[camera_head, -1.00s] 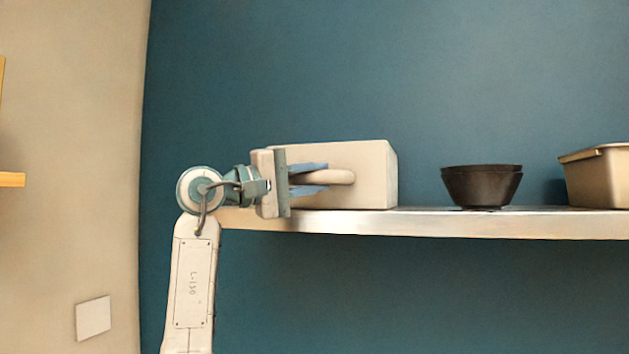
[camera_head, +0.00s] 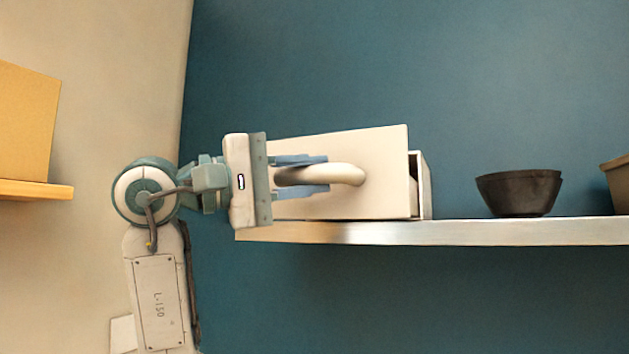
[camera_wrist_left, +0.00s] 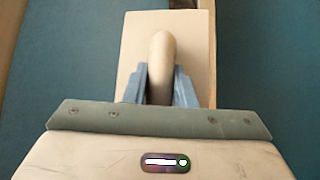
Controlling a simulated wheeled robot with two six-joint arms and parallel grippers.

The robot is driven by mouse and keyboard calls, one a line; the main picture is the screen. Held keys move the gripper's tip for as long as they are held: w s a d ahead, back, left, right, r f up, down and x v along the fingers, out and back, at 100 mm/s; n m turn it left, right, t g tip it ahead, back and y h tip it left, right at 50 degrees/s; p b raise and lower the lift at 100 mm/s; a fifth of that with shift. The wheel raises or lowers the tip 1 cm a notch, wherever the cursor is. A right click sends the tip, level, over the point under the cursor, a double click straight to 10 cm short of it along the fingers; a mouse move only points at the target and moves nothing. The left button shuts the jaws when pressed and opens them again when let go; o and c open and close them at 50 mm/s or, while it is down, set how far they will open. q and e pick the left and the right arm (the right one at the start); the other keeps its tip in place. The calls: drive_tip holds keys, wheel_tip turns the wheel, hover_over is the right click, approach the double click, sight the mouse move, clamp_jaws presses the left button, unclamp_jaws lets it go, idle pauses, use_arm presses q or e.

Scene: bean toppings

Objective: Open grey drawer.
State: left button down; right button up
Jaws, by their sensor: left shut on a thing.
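The drawer (camera_head: 385,200) is a pale grey-beige box on the shelf, with its flat front standing out from the housing (camera_head: 424,185), so it is partly open. A curved handle (camera_head: 350,174) sticks out of its front. My left gripper (camera_head: 318,175) comes in from the left and is shut on the handle, with one blue finger above it and one below. In the left wrist view the handle (camera_wrist_left: 161,60) lies between the two blue fingers, in front of the drawer front (camera_wrist_left: 198,50). The inside of the drawer is hidden. My right gripper does not show.
The drawer housing stands on a light shelf (camera_head: 450,233) against a blue wall. A dark bowl or stack of bowls (camera_head: 518,193) stands to its right, and a beige container (camera_head: 616,185) is cut off at the right edge. A yellow box (camera_head: 25,120) sits on a ledge at far left.

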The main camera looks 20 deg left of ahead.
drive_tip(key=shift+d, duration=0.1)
use_arm(q)
drive_tip(key=c, duration=1.4)
unclamp_jaws()
drive_tip(key=shift+c, duration=0.2)
drive_tip(key=shift+o, duration=1.2)
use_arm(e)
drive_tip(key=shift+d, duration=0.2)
use_arm(q)
drive_tip(key=shift+s+a+f+b, duration=0.2)
drive_tip(key=shift+s+a+b, duration=0.15)
drive_tip(key=shift+a+b, duration=0.05)
drive_tip(key=b+v, duration=0.4)
drive_tip(key=v, duration=0.5)
drive_tip(key=shift+s+a, duration=0.15)
drive_tip(key=shift+a, duration=0.1)
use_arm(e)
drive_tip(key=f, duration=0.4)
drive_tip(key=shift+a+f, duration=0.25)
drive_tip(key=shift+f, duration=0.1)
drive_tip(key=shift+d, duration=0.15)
